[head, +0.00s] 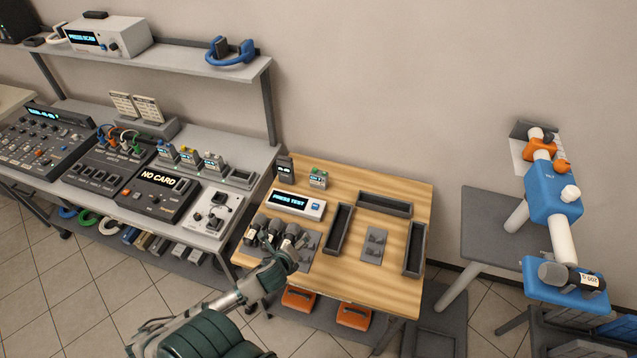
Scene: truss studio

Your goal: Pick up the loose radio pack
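A small grey pack with a green top (318,180) stands alone near the back left of the wooden table (400,275). It looks like the radio packs (188,157) on the bench at left, and nothing touches it. A small dark device (285,168) stands to its left at the table's edge. My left gripper (276,232) is over the front left of the table, among dark microphone-like objects on a grey mat (305,252). Its fingers blend with these dark shapes, so I cannot tell whether it is open or shut. My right gripper is out of view.
A white box reading "PRESS TEST" (297,204) lies between my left gripper and the green-topped pack. Dark open trays (384,204) and a grey plate (374,245) occupy the table's right half. A blue stand (553,195) is at right. The table's back right corner is clear.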

